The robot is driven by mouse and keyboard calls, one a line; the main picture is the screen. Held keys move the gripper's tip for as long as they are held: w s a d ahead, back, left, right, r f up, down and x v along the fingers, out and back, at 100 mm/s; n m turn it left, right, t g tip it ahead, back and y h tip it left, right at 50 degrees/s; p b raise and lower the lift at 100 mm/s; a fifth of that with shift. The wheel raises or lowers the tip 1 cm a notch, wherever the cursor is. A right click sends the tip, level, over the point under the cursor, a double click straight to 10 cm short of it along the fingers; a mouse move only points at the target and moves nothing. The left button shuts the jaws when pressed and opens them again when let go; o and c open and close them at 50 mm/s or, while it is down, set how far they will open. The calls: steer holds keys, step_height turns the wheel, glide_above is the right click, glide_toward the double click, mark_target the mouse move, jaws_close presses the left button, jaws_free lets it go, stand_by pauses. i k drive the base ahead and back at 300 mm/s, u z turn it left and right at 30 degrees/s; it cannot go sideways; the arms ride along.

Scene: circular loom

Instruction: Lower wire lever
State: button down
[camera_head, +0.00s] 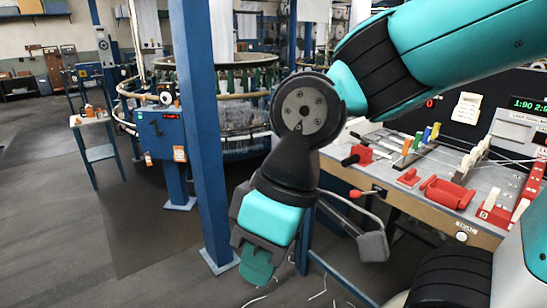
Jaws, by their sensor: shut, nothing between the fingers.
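My gripper (256,264) hangs in the lower middle, pointing down in front of the workbench, with its fingers shut and nothing visible between them. A row of small upright levers with yellow, green, blue and orange tops (427,136) stands on the bench at the right. A red-knobbed lever (366,193) sticks out at the bench's front edge. I cannot tell which of these is the wire lever. My gripper is left of and below all of them, apart from them. My arm crosses the upper right and hides part of the bench.
The workbench (485,228) also carries red blocks (447,193) and thin wires. A blue post (197,120) stands close left of my gripper. The circular loom (235,115) is behind it. A small side table (91,119) stands at left. The floor at lower left is clear.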

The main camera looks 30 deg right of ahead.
mark_target(354, 194)
steer(key=z, duration=0.4)
steer(key=i, duration=1.2)
steer(key=z, duration=0.2)
